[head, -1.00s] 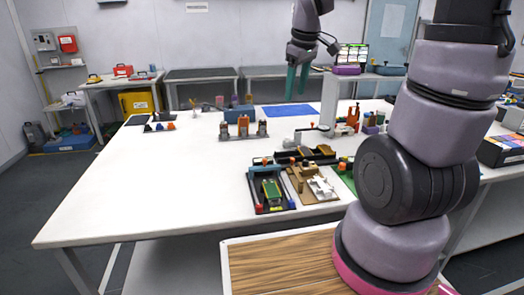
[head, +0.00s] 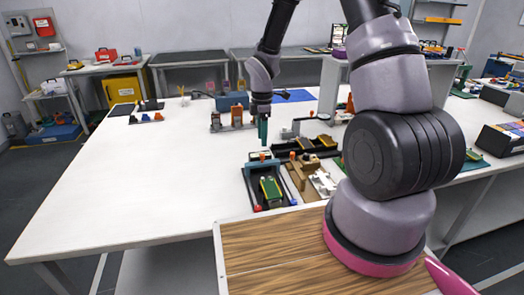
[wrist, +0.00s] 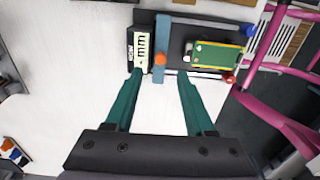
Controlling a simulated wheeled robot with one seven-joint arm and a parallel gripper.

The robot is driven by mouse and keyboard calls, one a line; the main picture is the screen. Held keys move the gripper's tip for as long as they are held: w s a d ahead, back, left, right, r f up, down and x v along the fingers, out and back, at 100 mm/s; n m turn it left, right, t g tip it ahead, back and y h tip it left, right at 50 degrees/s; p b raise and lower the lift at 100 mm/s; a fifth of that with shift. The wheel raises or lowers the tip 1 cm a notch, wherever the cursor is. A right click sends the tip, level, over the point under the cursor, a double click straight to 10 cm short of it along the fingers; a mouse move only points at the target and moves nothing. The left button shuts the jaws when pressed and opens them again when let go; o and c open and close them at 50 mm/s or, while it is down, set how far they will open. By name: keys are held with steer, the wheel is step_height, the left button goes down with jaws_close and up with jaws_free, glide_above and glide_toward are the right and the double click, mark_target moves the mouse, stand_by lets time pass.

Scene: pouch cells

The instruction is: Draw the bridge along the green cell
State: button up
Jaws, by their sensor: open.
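The green cell (head: 270,188) lies flat in a black fixture (head: 249,187) near the front edge of the white table; the wrist view shows its green face with a yellow border (wrist: 217,55). The bridge (wrist: 161,38) is a blue bar with an orange knob (wrist: 160,59). It lies across the fixture beyond the cell's far end, apart from the cell; in the head view the bridge (head: 259,157) is partly hidden near my fingers. My gripper (head: 263,143) is open and empty, pointing down above the bridge end of the fixture. In the wrist view its fingertips (wrist: 160,75) straddle the line of the knob.
A tan fixture (head: 299,178) with a white part (head: 322,183) stands close on the right. Black trays (head: 312,146) lie behind it. A block stand (head: 232,121) and a blue mat (head: 292,96) are farther back. The table's left side is clear.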

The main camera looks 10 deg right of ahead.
mark_target(262, 154)
step_height(262, 154, down, 6)
steer(key=shift+f, duration=0.2)
steer(key=shift+c, duration=0.2)
jaws_close()
stand_by(1.3)
